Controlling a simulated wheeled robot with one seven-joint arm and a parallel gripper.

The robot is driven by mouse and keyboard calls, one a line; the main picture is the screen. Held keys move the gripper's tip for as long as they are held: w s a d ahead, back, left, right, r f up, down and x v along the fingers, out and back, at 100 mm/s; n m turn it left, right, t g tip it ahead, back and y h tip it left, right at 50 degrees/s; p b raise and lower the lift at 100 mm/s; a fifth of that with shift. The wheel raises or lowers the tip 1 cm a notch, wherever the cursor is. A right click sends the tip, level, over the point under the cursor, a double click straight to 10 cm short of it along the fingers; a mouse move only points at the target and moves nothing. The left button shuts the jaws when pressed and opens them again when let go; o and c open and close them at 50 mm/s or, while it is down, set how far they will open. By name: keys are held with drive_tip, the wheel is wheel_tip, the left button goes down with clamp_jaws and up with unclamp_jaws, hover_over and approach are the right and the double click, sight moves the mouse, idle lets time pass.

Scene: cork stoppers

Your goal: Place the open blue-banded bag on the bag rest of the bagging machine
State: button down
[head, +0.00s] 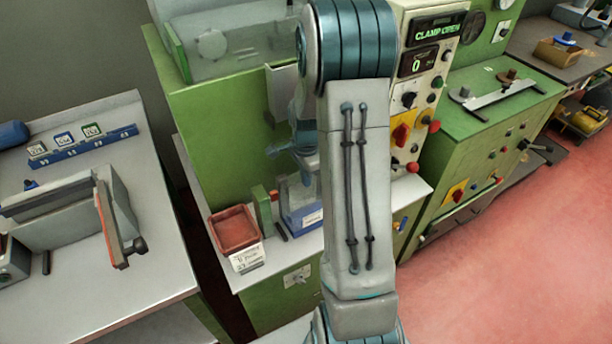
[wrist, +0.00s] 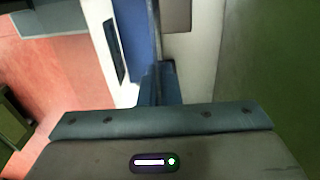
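The green bagging machine (head: 200,110) stands in the middle of the head view, its display (head: 437,30) reading CLAMP OPEN with a 0 below. My arm hides part of its front. A blue stand with a white label (head: 312,219) sits on the machine's pale shelf; I cannot tell whether it is the bag rest. My gripper shows only partly behind my arm in the head view. In the wrist view its dark blue fingers (wrist: 160,85) appear close together, near a blue surface (wrist: 138,40). I cannot make out the blue-banded bag in either view, nor whether the fingers hold anything.
A red tray (head: 237,229) with a label sits at the shelf's left. A grey side table (head: 160,265) at left holds a metal device with an orange-edged lever (head: 109,222) and a blue rack (head: 85,145). A green control cabinet (head: 465,150) stands right; red floor (head: 520,250) is clear.

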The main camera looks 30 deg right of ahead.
drive_tip(key=shift+f, duration=0.2)
drive_tip(key=c, duration=1.6)
unclamp_jaws()
drive_tip(key=shift+c, duration=0.2)
drive_tip(key=shift+r, duration=0.2)
